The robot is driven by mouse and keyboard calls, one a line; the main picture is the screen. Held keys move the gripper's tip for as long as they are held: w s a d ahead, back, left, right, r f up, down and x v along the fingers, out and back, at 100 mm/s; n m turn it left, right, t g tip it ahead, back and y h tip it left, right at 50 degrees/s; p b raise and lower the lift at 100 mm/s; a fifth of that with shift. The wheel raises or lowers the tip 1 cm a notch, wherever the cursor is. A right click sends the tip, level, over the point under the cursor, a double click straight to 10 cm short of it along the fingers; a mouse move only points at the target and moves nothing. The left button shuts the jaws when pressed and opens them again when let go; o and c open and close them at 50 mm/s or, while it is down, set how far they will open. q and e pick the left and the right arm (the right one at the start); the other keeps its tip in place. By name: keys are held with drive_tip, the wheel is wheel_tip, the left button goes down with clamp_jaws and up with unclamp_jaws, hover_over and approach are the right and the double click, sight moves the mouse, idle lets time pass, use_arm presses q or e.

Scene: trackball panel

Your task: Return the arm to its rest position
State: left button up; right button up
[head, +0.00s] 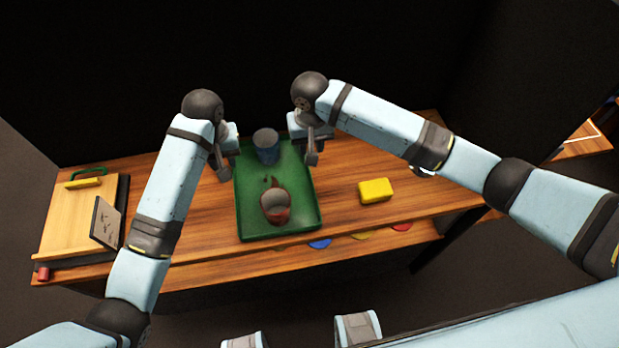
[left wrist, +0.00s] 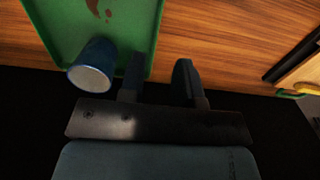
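My left gripper (head: 222,165) hangs at the left edge of the green tray (head: 240,215) in the head view. In the left wrist view its two fingers (left wrist: 160,78) stand apart with nothing between them. A blue cup (head: 266,147) stands at the tray's far end, between my two grippers. It also shows in the left wrist view (left wrist: 96,60), beside the left gripper and apart from it. My right gripper (head: 312,157) is near the tray's far right corner; its finger gap is not clear. Both arms are raised over the wooden table (head: 340,205).
A grey rounded object with a red rim (head: 275,206) lies on the tray near a dark stain. A yellow block (head: 375,190) is to the right. A wooden box (head: 75,215) and a tilted dark panel (head: 106,222) are at left. Coloured discs (head: 320,244) show along the front edge.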

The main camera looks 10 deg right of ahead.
idle(0.5)
